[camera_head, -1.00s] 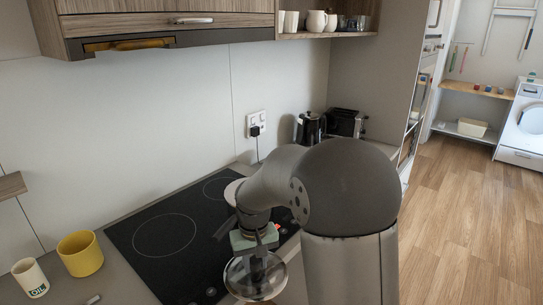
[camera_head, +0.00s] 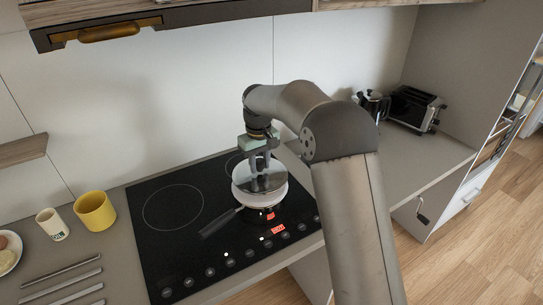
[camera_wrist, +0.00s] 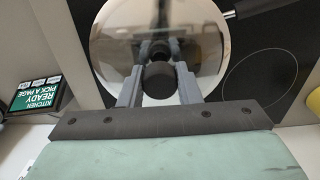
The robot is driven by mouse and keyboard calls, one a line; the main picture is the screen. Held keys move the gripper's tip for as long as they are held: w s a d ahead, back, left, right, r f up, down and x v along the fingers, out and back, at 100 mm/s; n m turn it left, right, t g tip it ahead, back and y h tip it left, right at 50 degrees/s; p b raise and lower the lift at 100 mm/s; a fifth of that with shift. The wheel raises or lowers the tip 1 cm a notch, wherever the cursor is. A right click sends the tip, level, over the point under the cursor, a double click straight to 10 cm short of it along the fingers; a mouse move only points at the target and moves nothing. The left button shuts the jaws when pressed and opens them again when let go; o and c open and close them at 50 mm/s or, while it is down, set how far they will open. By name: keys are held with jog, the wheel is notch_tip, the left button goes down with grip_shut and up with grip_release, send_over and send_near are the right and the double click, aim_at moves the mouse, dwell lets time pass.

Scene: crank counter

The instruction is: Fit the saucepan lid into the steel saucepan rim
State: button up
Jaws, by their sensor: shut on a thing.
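The saucepan lid (camera_head: 245,174) is a round glass disc with a black knob (camera_wrist: 158,84). My gripper (camera_head: 261,184) is shut on the knob, with a finger on each side of it in the wrist view (camera_wrist: 158,76). The lid is over the steel saucepan (camera_head: 262,213) on the hob. The pan's pale rim shows below the lid at the front, and its dark handle (camera_head: 219,222) points to the lower left. The wrist view shows the handle at the upper right (camera_wrist: 245,9). I cannot tell whether the lid touches or sits inside the rim.
The black hob (camera_head: 160,245) has a free ring at left. A yellow cup (camera_head: 95,211) and a white mug (camera_head: 52,224) stand left of it, with cutlery (camera_head: 62,285) in front. A kettle (camera_head: 373,104) and toaster (camera_head: 414,108) stand at the back right.

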aim_at(260, 174)
jog(key=shift+s+a+r, duration=0.1)
jog(key=shift+a, duration=0.1)
jog(key=shift+d+f+b, duration=0.1)
jog(key=shift+f+b, duration=1.15)
jog(key=shift+f, duration=0.95)
jog(key=shift+f+b, duration=0.45)
jog(key=shift+f, duration=0.35)
jog(key=o, duration=1)
